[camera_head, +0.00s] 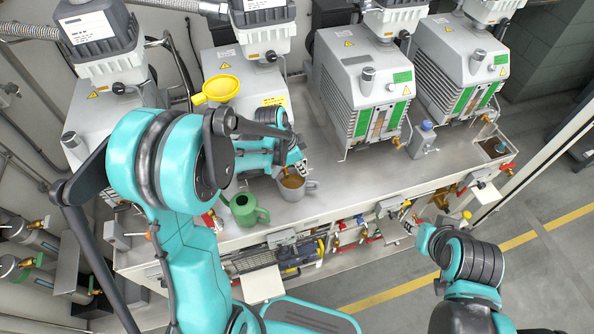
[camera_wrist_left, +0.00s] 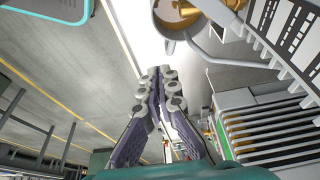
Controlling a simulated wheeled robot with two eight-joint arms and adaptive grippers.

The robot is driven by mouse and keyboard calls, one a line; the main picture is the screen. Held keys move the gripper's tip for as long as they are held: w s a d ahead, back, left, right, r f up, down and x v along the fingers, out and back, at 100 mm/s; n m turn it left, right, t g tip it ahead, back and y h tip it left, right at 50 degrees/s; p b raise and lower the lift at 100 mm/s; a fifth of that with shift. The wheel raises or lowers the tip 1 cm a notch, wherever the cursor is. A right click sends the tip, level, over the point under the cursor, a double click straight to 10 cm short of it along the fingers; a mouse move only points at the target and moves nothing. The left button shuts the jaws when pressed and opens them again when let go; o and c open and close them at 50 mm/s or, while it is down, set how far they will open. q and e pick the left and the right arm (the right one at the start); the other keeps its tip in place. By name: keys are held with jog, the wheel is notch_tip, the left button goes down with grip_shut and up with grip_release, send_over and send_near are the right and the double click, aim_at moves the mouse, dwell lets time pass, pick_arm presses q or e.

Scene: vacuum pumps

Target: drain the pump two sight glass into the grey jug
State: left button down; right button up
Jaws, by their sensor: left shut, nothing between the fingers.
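Pump two (camera_head: 240,85) is the second pump from the left on the bench, with a yellow funnel (camera_head: 216,90) at its top. Its sight glass and drain tap are hidden behind my left arm. The grey jug (camera_head: 293,192) stands upright in front of this pump with brown oil in it. In the left wrist view the jug (camera_wrist_left: 166,22) is at the top, cut by the edge, beyond my fingertips. My left gripper (camera_head: 299,164) is shut and empty, just above and behind the jug; its fingers meet in the wrist view (camera_wrist_left: 160,88). My right gripper (camera_head: 407,224) is small, beyond the bench front, its fingers unclear.
A green jug (camera_head: 245,211) stands left of the grey jug. Pump three (camera_head: 355,90) and pump four (camera_head: 455,65) stand to the right. A blue-capped bottle (camera_head: 423,138) stands between them. The bench top (camera_head: 350,175) right of the grey jug is clear.

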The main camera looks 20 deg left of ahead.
pick_arm(q)
jog(key=s+a+r+n+g+y+p, duration=0.1)
jog(key=a+r+n+y, duration=0.35)
jog(key=n, duration=0.95)
jog(key=a+r+n+g+y+p, duration=0.1)
jog(key=a+r+n+y+p, duration=0.15)
jog(key=a+n, duration=0.7)
notch_tip(320, 180, down, 9)
jog(key=n+b, duration=0.4)
jog(key=shift+s+d+r+b, duration=0.15)
jog(key=shift+d+b, duration=0.1)
jog(key=shift+d, duration=0.75)
jog(key=shift+d+r+b, duration=0.15)
jog(key=shift+d+b, duration=0.05)
jog(key=shift+d, duration=0.8)
pick_arm(e)
jog(key=shift+w+a+f, duration=0.2)
jog(key=shift+a+f, duration=0.05)
